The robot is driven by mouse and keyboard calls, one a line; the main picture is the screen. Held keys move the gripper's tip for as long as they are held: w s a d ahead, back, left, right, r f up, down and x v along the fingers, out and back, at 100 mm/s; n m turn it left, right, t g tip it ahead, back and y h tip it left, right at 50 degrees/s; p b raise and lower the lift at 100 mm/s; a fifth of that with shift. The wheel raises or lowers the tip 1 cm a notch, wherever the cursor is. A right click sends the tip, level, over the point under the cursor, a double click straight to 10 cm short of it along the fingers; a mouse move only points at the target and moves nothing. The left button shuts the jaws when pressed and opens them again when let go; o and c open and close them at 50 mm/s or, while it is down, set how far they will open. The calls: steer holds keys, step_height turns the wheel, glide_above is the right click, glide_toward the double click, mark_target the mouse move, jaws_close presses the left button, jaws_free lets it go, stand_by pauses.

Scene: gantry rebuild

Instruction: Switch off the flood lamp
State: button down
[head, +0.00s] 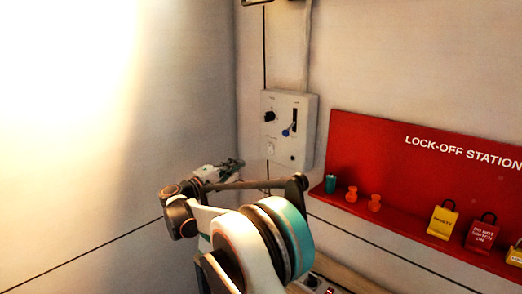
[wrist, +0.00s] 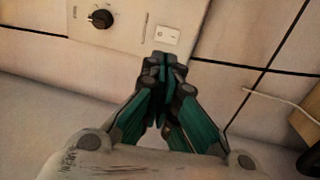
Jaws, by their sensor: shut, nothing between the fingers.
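A pale control box (head: 306,134) is fixed to the wall near the corner. It carries a black rotary knob (head: 269,117), a slider with a blue handle (head: 288,131) and a white rocker switch (head: 270,148). In the wrist view the rocker (wrist: 167,36) and the knob (wrist: 101,19) show on the box face. My gripper (wrist: 161,62) is shut and empty, its tips just below the rocker in the picture; I cannot tell whether they touch the box. In the head view my gripper (head: 238,163) is left of and below the box. The flood lamp itself is not identifiable.
Bright light falls on the left wall (head: 60,80). A red lock-off board (head: 375,150) right of the box holds orange pegs (head: 374,203), a teal cylinder (head: 330,184) and yellow and red padlocks (head: 442,219). A conduit (head: 307,45) rises above the box.

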mark_target(268, 145)
steer(key=x, duration=1.4)
steer(key=shift+p, duration=0.35)
steer(key=shift+w, duration=0.1)
steer(key=shift+w+d+r+b, duration=0.2)
steer(key=shift+w+d+b, duration=0.05)
steer(key=shift+b, duration=0.1)
steer(key=shift+s+a, duration=0.1)
steer(key=shift+s, duration=0.05)
steer(key=shift+s+a, duration=0.2)
steer(key=shift+s, duration=0.1)
steer(key=s+a+r, duration=0.1)
steer(key=s+a, duration=0.7)
steer(key=s, duration=0.2)
steer(key=shift+r+b, duration=0.3)
steer(key=shift+s+a, duration=0.1)
